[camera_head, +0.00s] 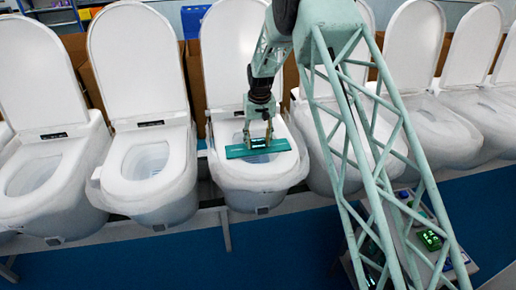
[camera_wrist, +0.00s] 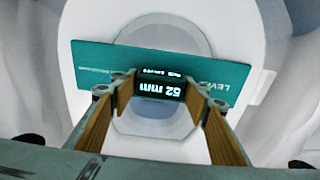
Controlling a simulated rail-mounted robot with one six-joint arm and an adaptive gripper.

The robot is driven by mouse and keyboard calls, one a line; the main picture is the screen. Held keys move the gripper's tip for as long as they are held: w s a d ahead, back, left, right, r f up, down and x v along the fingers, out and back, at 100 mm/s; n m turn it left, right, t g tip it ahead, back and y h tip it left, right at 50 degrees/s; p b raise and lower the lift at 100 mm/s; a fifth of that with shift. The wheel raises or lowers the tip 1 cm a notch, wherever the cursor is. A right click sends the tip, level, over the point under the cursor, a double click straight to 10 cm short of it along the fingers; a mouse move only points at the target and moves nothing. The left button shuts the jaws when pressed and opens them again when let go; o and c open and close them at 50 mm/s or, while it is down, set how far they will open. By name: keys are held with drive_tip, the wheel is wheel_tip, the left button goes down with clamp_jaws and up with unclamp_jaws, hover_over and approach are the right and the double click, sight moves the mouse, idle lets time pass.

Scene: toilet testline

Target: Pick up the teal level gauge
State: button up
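The teal level gauge (camera_head: 258,149) lies across the open bowl of the middle toilet in the head view. In the wrist view the gauge (camera_wrist: 95,60) is a long teal plate, slightly tilted, with a dark display block (camera_wrist: 160,86) at its middle reading 52 mm. My gripper (camera_head: 258,137) is directly above the gauge, pointing down. In the wrist view the two tan fingers of my gripper (camera_wrist: 160,105) stand apart, one on each side of the display block. Their tips are close to the block's sides; whether they press on it cannot be told.
The gauge's toilet (camera_head: 240,184) has its lid raised behind my gripper. Other toilets with raised lids stand in a row on both sides, one close at the left (camera_head: 148,180). A lower shelf at the right carries a green-lit device (camera_head: 430,239). Blue floor (camera_head: 130,265) shows in front.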

sight(258, 140)
drive_tip(key=c, duration=0.6)
drive_tip(key=shift+r, duration=0.15)
drive_tip(key=shift+r, duration=1.65)
drive_tip(key=s+a, duration=0.1)
drive_tip(key=s, duration=0.4)
drive_tip(key=s+a+r+b, duration=0.1)
drive_tip(key=s, duration=0.4)
drive_tip(key=s+a+b, duration=0.1)
drive_tip(key=s+a, duration=0.1)
drive_tip(key=s, duration=0.3)
drive_tip(key=shift+s+a+r, duration=0.1)
drive_tip(key=shift+s+r, duration=0.1)
drive_tip(key=shift+r, duration=0.05)
